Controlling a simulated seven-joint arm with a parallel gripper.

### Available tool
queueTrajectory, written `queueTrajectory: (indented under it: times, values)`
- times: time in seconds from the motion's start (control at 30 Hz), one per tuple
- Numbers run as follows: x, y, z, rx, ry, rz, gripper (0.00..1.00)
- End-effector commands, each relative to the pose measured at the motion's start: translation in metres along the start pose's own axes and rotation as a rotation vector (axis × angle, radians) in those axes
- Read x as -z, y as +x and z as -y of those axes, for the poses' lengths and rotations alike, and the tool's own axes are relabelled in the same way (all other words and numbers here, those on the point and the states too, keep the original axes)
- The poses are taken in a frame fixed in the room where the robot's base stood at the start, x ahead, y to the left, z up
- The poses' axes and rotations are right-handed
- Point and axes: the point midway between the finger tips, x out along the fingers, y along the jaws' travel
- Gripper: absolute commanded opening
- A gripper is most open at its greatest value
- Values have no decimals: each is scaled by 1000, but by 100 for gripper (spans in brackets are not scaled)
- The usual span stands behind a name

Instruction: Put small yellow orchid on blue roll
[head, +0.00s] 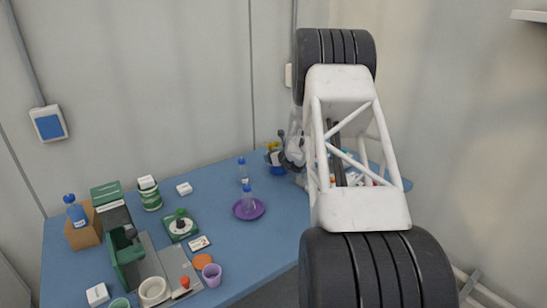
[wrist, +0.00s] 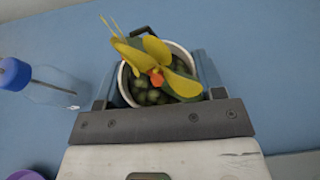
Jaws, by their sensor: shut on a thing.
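The small yellow orchid (wrist: 155,65) stands in a white-rimmed pot (wrist: 185,52) filled with green-brown lumps. In the wrist view, my gripper (wrist: 155,85) is shut on the pot, with one finger on each side. In the head view, yellow petals (head: 270,146) show beside my gripper (head: 283,155) near the back of the table, partly hidden by my arm. A dark blue shape (head: 276,167) shows just below the petals. I cannot tell whether it is the blue roll, which I cannot make out elsewhere.
Green tins, boxes, a bowl (head: 153,291) and a purple cup (head: 212,275) crowd the table's left. Small items right of my gripper are mostly hidden.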

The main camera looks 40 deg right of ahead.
Motion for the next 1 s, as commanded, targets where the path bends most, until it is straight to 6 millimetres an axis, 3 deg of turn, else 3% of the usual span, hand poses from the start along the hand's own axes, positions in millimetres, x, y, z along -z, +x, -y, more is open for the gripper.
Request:
queueTrajectory:
  times: [0.3, 0.33, 0.47, 1.0]
  values:
    - [2, 1, 0, 0, -1, 0, 35]
    - [2, 1, 0, 0, -1, 0, 67]
    - [2, 1, 0, 0, -1, 0, 87]
    - [-1, -6, 0, 0, 0, 0, 88]
